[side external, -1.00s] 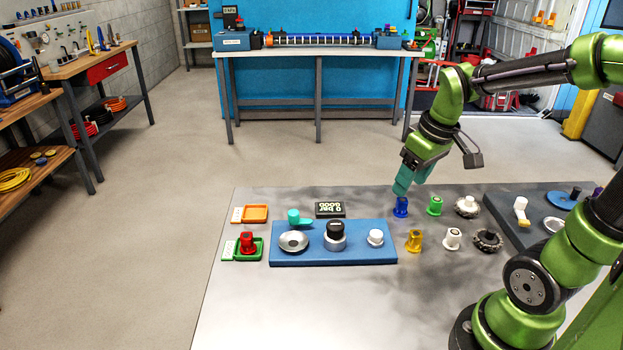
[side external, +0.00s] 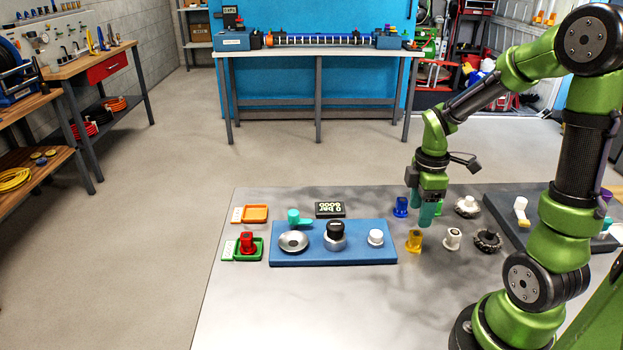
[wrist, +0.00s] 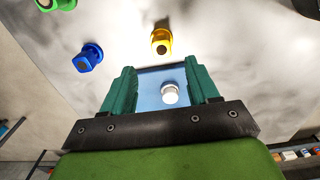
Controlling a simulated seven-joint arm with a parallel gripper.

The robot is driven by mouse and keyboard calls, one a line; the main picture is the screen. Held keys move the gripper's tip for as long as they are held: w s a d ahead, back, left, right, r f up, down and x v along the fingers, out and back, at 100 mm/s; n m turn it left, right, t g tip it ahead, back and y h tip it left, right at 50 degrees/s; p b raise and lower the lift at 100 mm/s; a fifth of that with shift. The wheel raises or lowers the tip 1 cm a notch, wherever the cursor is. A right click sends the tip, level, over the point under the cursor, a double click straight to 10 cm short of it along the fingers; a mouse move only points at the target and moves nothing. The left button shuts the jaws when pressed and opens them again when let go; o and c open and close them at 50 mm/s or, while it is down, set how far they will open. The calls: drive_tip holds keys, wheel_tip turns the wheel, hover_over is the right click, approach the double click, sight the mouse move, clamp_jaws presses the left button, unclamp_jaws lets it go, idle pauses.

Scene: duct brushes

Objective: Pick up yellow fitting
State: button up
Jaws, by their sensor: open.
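The yellow fitting (side external: 414,242) stands upright on the grey table, to the right of the blue platform. My gripper (side external: 424,216) is just behind and above it in the side view, fingers pointing down, apart from it as far as I can tell. In the wrist view the yellow fitting (wrist: 161,41) lies beyond the fingertips, roughly centred. The teal fingers of my gripper (wrist: 162,82) are spread with nothing held between them; the blue platform and a white cap show through the gap behind.
A blue fitting (side external: 401,207) stands behind left, a white fitting (side external: 453,239) to the right, and a green fitting (side external: 438,208) partly hidden by my gripper. Dark round brushes (side external: 487,241) stand further right. The blue platform (side external: 290,258) holds several parts. The table's front is clear.

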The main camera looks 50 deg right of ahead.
sight(416, 234)
drive_tip(key=f, duration=0.8)
drive_tip(key=shift+s+f, duration=0.15)
drive_tip(key=shift+s, duration=0.05)
clamp_jaws()
